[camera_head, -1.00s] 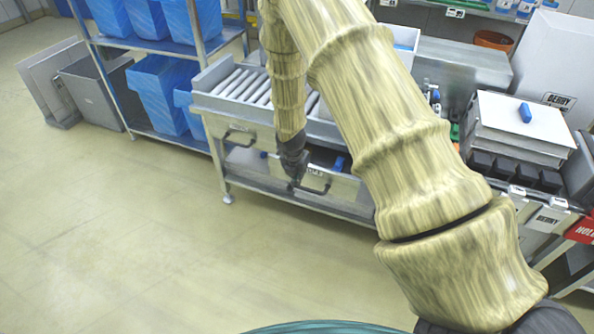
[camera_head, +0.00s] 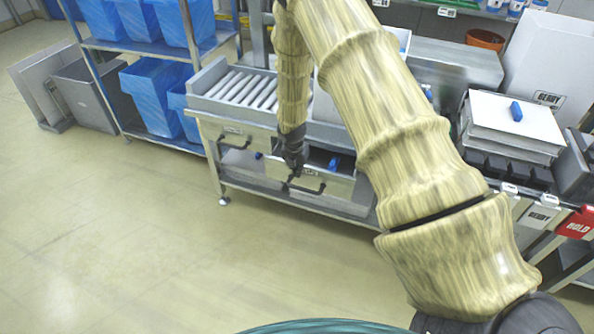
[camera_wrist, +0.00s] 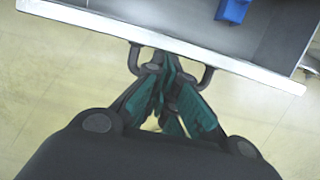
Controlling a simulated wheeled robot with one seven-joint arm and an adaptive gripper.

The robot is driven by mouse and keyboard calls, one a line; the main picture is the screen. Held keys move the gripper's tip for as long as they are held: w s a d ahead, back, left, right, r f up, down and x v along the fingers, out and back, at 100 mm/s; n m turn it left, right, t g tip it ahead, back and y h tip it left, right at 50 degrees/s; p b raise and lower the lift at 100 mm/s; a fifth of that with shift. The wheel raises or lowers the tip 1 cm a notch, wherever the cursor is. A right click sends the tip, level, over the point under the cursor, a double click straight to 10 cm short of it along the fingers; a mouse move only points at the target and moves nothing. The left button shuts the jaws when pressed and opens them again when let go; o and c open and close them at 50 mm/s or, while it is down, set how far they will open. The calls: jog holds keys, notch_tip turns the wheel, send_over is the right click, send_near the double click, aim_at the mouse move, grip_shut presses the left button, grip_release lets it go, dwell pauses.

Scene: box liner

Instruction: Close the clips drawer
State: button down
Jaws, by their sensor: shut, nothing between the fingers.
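The drawer at my gripper (camera_head: 290,176) is the right-hand one under the roller table; its front panel (camera_head: 338,187) has a dark bar handle (camera_head: 310,190). Its label is too small and partly covered to read. It stands open, with a blue item (camera_head: 333,163) inside. In the wrist view, the drawer's front edge (camera_wrist: 235,62) crosses the top, with the blue item (camera_wrist: 233,10) behind it. My gripper (camera_wrist: 165,62) is shut and empty, its fingertips at the front edge between the handle's two posts (camera_wrist: 207,76). Whether they touch is unclear. The fingers hide the handle's middle.
A second drawer (camera_head: 240,135) with its own handle sits to the left. A roller table (camera_head: 245,88) is above. A shelf with blue bins (camera_head: 150,95) stands farther left. The floor (camera_head: 120,240) in front is clear.

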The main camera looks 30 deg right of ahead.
jog(key=w+d, duration=0.5)
jog(key=d, duration=0.1)
jog(key=shift+p, duration=0.35)
